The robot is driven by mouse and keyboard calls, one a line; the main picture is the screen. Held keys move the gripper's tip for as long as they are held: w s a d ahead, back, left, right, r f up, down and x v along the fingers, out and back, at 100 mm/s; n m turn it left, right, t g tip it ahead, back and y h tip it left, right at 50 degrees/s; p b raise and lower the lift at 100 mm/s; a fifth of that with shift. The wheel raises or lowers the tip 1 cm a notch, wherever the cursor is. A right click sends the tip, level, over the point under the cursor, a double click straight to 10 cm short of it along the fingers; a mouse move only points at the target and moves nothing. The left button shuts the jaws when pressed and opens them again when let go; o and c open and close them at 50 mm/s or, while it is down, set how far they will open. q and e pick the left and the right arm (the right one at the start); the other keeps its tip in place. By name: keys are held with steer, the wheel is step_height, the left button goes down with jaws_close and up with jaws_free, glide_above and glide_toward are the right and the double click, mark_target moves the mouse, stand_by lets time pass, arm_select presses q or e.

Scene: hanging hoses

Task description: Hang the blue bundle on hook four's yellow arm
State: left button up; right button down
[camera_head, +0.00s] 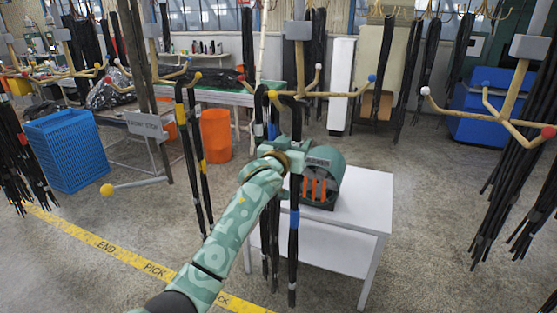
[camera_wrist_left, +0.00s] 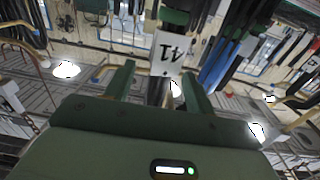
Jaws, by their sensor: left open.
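A black hose bundle with blue bands (camera_head: 294,219) hangs at the yellow-tipped arm (camera_head: 272,94) of the middle hook. Its top loops over close to the yellow ball, and its ends hang down in front of the white table. My left gripper (camera_head: 281,140) is open at the bundle's upper part, below the hook arm. In the left wrist view the open jaws (camera_wrist_left: 158,84) have a dark upright strand and a white tag between them. I cannot tell whether they touch it. My right gripper is not in view.
A white table (camera_head: 345,205) with a green machine (camera_head: 325,175) stands behind my left gripper. A yellow-banded bundle (camera_head: 201,165) hangs to the left. Another hook with black hoses (camera_head: 525,140) is at the right. A blue crate (camera_head: 67,150) and an orange bin (camera_head: 215,135) stand at left.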

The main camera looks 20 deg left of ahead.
arm_select(q)
steer(key=s, duration=1.2)
step_height(320, 180, down, 24)
steer(key=w+a+m+g+b, duration=0.1)
steer(key=w+m+g+b, duration=0.1)
steer(key=g+b, duration=0.15)
steer(key=s+a+f+g+b, duration=0.1)
steer(key=s+f+g+b, duration=0.35)
steer(key=f, duration=1.05)
steer(key=s+f+b, duration=0.1)
steer(key=s+f, duration=0.7)
steer(key=f, duration=0.6)
steer(key=s+a+f+g+y+b, duration=0.15)
steer(key=s+f+g+b, duration=0.35)
steer(key=s+f, duration=1.65)
steer(key=s+f+g+b, duration=0.1)
steer(key=s+f, duration=0.2)
steer(key=s, duration=0.5)
steer(key=s+a+f+g+b, duration=0.1)
steer(key=s+f+b, duration=0.1)
steer(key=s+f, duration=0.2)
steer(key=s+f+m+g+b, duration=0.1)
steer(key=s+f+g+b, duration=0.1)
steer(key=s, duration=0.9)
steer(key=shift+s+a+f, duration=0.2)
steer(key=shift+s+f, duration=0.15)
steer(key=shift+f, duration=0.5)
